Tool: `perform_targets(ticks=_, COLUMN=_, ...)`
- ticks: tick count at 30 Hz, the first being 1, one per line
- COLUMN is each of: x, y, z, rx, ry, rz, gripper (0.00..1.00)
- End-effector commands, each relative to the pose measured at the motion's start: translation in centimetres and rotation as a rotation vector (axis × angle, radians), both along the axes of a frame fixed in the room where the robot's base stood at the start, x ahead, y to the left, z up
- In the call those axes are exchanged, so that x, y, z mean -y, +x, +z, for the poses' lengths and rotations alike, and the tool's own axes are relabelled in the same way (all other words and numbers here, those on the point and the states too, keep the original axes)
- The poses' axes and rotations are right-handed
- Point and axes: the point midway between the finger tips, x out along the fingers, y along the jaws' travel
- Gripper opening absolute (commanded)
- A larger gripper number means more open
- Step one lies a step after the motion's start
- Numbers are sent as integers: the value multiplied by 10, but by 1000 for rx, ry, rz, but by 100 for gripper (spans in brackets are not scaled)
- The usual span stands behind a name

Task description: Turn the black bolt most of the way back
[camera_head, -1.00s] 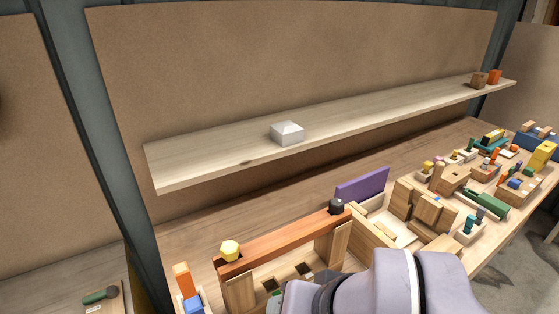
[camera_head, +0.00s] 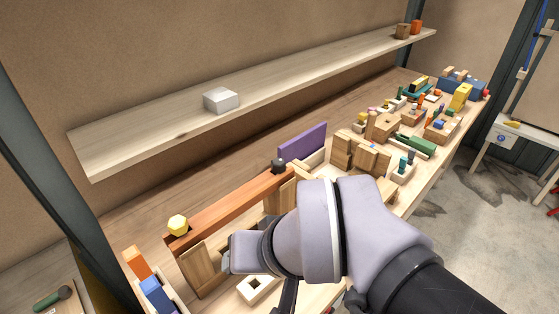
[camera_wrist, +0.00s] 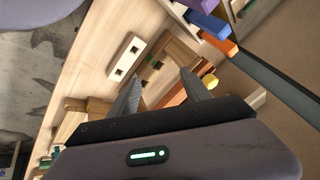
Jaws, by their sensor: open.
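The black bolt (camera_head: 278,165) stands at the far right end of a reddish-brown beam (camera_head: 225,208) in the head view. A yellow bolt (camera_head: 178,225) stands at the beam's near left end, and its yellow head also shows in the wrist view (camera_wrist: 209,82). Wooden uprights (camera_head: 203,268) support the beam. My gripper (camera_wrist: 160,82) is open and empty in the wrist view, its fingers spread apart. In the head view my arm hides most of the gripper, in front of the beam and apart from the black bolt. I cannot make out the black bolt in the wrist view.
A purple panel (camera_head: 303,142) stands behind the black bolt. A shelf (camera_head: 130,140) with a white block (camera_head: 221,100) runs above the bench. Orange (camera_head: 136,262) and blue (camera_head: 157,294) blocks sit left of the beam. Several toys crowd the bench's far right.

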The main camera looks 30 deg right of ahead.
Motion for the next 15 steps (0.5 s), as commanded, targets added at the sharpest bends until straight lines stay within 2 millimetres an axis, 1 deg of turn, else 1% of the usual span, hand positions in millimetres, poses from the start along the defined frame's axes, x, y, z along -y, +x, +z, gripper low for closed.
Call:
perform_targets(ticks=1, x=8, y=13, z=28, rx=-12, ry=-21, rz=-5, gripper=56)
perform_targets(ticks=2, x=16, y=26, z=44, rx=-18, ry=-42, rz=-5, gripper=56)
perform_targets(ticks=3, x=30, y=45, z=67, rx=-29, ry=-76, rz=-4, gripper=56)
perform_targets(ticks=5, x=55, y=77, z=98, rx=-48, ry=-131, rz=3, gripper=56)
perform_targets(ticks=6, x=72, y=97, z=113, rx=-62, ry=-164, rz=9, gripper=56)
perform_targets(ticks=8, x=98, y=123, z=128, rx=-82, ry=-210, rz=22, gripper=56)
perform_targets(ticks=9, x=114, y=138, z=134, rx=-93, ry=-234, rz=31, gripper=56)
perform_targets(ticks=10, x=124, y=147, z=136, rx=-101, ry=-250, rz=36, gripper=56)
perform_targets(ticks=12, x=145, y=162, z=138, rx=-117, ry=-279, rz=50, gripper=56)
perform_targets(ticks=15, x=160, y=174, z=132, rx=-129, ry=-300, rz=61, gripper=56)
